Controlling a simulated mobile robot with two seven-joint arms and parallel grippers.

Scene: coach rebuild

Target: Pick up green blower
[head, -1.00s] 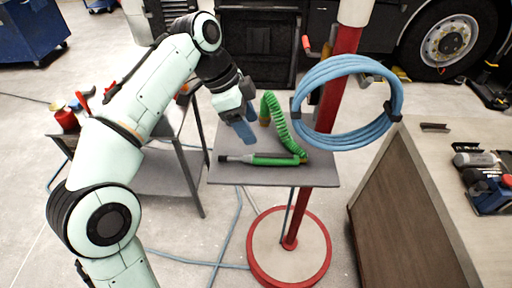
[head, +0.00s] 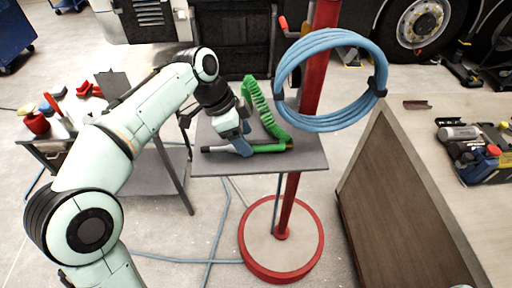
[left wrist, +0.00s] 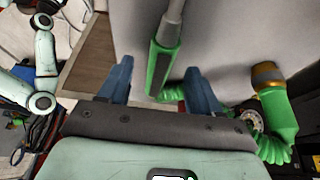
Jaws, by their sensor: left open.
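The green blower (head: 268,147) lies on a small grey shelf (head: 300,158) on the red post, its grey nozzle pointing left in the head view. Its coiled green hose (head: 262,108) rises behind it. My left gripper (head: 240,147) is over the nozzle end of the blower, fingers pointing down. In the left wrist view, the blower's green handle (left wrist: 162,68) and grey nozzle lie between and beyond the two open blue fingers (left wrist: 158,85), with no finger seen touching it. My right gripper is in neither view.
A coiled blue hose (head: 330,80) hangs on the red post (head: 318,60), right of the shelf. A grey table (head: 150,170) with red items is at the left.

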